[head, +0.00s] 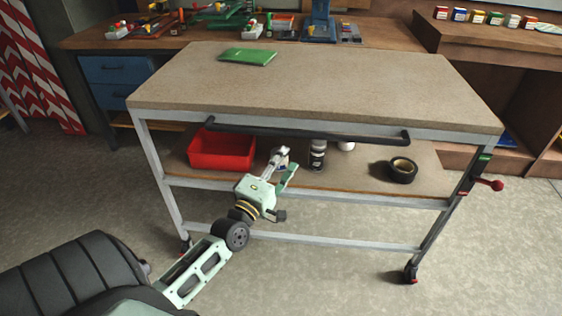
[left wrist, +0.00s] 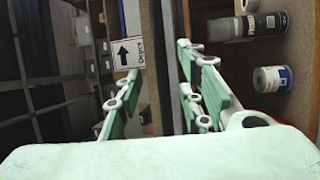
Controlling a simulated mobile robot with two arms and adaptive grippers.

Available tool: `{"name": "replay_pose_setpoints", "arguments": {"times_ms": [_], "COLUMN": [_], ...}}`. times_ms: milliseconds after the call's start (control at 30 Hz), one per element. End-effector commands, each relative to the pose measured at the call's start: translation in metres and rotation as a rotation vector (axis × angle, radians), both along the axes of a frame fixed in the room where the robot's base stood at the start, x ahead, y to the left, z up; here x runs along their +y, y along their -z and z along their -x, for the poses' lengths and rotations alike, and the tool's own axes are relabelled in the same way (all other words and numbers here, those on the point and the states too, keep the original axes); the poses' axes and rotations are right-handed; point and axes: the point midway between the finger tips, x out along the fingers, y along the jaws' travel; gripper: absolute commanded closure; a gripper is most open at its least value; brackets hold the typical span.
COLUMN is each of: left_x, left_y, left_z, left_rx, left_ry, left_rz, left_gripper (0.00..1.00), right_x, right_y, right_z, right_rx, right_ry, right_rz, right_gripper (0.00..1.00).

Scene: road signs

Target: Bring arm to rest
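My left arm comes in from the lower left in the head view. Its pale green left gripper (head: 281,168) is in front of the cart's lower shelf, below the black handle bar. In the left wrist view, the two fingers of this gripper (left wrist: 160,75) stand apart with nothing between them. The gripper is open and empty. The cart (head: 330,85) has a speckled top and a grey metal frame. My right gripper does not show in either view.
A red bin (head: 222,150), a dark spray can (head: 317,156) and a black tape roll (head: 403,170) are on the lower shelf. A green packet (head: 248,56) lies on the cart top. Workbenches stand behind. The floor in front of the cart is clear at right.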

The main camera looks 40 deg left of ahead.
Motion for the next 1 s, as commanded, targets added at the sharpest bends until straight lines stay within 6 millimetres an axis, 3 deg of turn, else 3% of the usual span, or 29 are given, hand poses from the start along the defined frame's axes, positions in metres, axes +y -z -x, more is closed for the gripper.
{"name": "replay_pose_setpoints", "arguments": {"times_ms": [567, 667, 767, 867, 1000], "left_x": [0.000, -0.001, -0.005, -0.014, -0.033], "left_y": [0.001, 0.013, 0.052, 0.117, 0.219], "left_z": [0.002, 0.002, 0.003, 0.011, 0.040], "left_rx": [0.001, 0.029, 0.120, 0.271, 0.511], "left_ry": [0.000, -0.002, -0.006, 0.003, 0.059], "left_rz": [0.000, -0.019, -0.082, -0.196, -0.390], "left_gripper": [0.65, 0.65, 0.65, 0.65, 0.65], "right_x": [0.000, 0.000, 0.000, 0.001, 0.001], "right_y": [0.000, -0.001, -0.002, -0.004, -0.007], "right_z": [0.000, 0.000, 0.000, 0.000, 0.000], "right_rx": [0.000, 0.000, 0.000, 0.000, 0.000], "right_ry": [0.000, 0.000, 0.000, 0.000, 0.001], "right_rz": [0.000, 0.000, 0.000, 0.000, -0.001], "right_gripper": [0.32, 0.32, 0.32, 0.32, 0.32]}}
